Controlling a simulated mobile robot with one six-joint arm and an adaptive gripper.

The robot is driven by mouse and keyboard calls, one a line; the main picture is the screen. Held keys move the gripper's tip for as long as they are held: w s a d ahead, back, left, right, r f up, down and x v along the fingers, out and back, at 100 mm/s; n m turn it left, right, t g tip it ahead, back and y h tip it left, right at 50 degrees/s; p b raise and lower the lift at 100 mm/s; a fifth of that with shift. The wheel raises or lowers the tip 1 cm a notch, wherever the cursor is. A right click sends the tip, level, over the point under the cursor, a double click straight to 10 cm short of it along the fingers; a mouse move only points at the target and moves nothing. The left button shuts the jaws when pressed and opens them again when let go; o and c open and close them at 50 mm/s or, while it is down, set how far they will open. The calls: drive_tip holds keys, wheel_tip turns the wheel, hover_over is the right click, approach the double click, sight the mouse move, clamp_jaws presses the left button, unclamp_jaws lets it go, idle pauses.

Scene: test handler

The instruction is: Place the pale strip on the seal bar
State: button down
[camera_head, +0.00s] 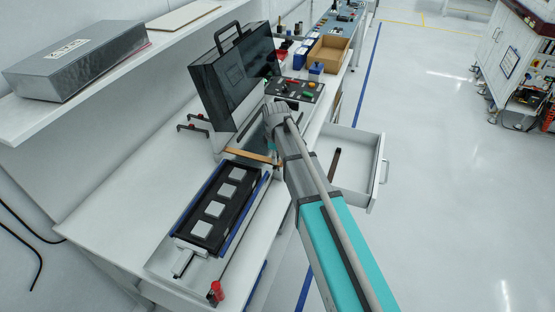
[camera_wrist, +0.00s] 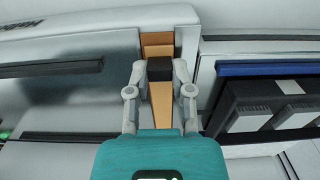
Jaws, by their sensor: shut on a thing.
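My gripper (camera_wrist: 159,72) is shut on a small dark block (camera_wrist: 160,67). A tan strip (camera_wrist: 162,108) runs away under the block, and a stepped tan piece (camera_wrist: 157,40) shows beyond it. I cannot tell whether the block is part of the pale strip, or which tan part is the strip and which the seal bar. In the head view, a tan bar (camera_head: 248,155) lies across the front of the open black-lidded machine (camera_head: 235,75), beside the black tray. There my arm hides much of the gripper and what it holds.
A black tray (camera_head: 196,241) with several pale square pieces sits between blue rails in front. The raised black lid stands behind the bar. A button panel (camera_head: 294,90) is beyond. An open drawer (camera_head: 347,183) holding a dark brown strip juts out right of my arm.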

drive_tip(key=shift+f, duration=0.15)
drive_tip(key=c, duration=0.5)
unclamp_jaws()
drive_tip(key=shift+r, duration=0.3)
wheel_tip(320, 180, up, 12)
drive_tip(key=p, duration=1.2)
drive_tip(key=shift+f, duration=0.1)
idle(0.3)
